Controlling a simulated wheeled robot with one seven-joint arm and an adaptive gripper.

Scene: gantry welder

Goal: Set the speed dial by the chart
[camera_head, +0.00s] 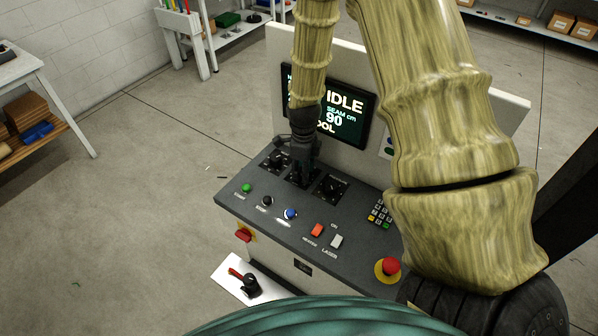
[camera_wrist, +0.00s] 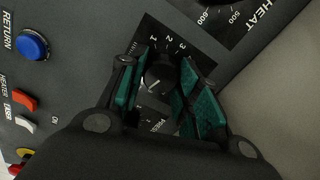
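My gripper (camera_wrist: 158,92) is open, its teal-padded fingers apart on either side of a dark round dial (camera_wrist: 158,72) marked 1, 2, 3. The pads show no clear contact with the knob. The dial's own name is not readable; the letters "PRES" show just below it. In the head view my gripper (camera_head: 301,166) points down over the middle of the dial row and hides that dial. The screen (camera_head: 347,112) reads IDLE and SEAM cm 90, its left part hidden by my arm. A partly hidden card (camera_head: 387,146) with coloured marks is on the backboard; it is unreadable.
A dial marked HEAT (camera_wrist: 232,12) is beside the gripped area. Other dials stand at left (camera_head: 273,160) and right (camera_head: 332,188). Several buttons, a red switch (camera_head: 317,230), a white switch (camera_head: 336,241), a keypad (camera_head: 380,212) and a red stop button (camera_head: 390,266) lie nearby.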

